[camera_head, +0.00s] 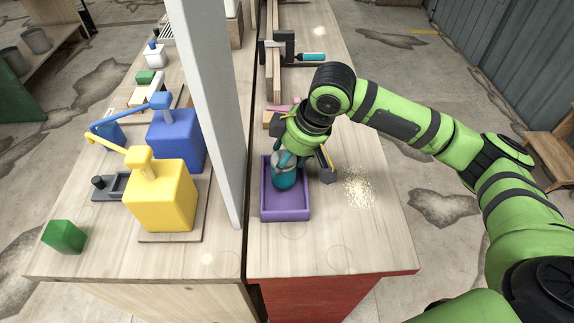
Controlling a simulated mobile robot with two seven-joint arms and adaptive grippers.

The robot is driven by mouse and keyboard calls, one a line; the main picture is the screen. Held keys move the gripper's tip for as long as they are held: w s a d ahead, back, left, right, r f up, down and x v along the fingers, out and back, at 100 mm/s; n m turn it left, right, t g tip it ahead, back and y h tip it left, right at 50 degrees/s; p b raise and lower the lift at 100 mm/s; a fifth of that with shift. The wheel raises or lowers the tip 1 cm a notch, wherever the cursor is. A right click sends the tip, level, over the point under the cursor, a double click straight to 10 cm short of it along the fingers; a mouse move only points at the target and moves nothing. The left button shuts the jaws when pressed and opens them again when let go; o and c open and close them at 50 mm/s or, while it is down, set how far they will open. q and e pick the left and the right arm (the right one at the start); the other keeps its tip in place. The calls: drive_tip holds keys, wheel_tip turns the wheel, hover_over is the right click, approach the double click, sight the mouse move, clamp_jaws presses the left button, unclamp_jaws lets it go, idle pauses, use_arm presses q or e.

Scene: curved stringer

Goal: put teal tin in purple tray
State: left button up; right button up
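The purple tray (285,214) lies on the right-hand wooden bench, near its left edge. The teal tin (284,178) appears upright inside the back part of the tray. Its upper part is partly covered by my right gripper (303,150). My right gripper is directly above and behind the tin, with its fingers spread wide. One dark fingertip is clear of the tin on its right, outside the tray wall. My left gripper is not in view.
A pale grain pile (358,188) lies right of the tray. A white post (222,110) rises left of it. Yellow (160,197) and blue (176,140) blocks and a green cube (64,237) stand on the left bench. A clamp (285,47) is at the back. The bench front is clear.

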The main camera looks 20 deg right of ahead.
wheel_tip(320, 180, down, 3)
drive_tip(key=shift+f+p, duration=0.2)
drive_tip(key=shift+p, duration=0.1)
drive_tip(key=shift+f, duration=0.3)
drive_tip(key=o, duration=1.3)
drive_tip(key=v, duration=1.2)
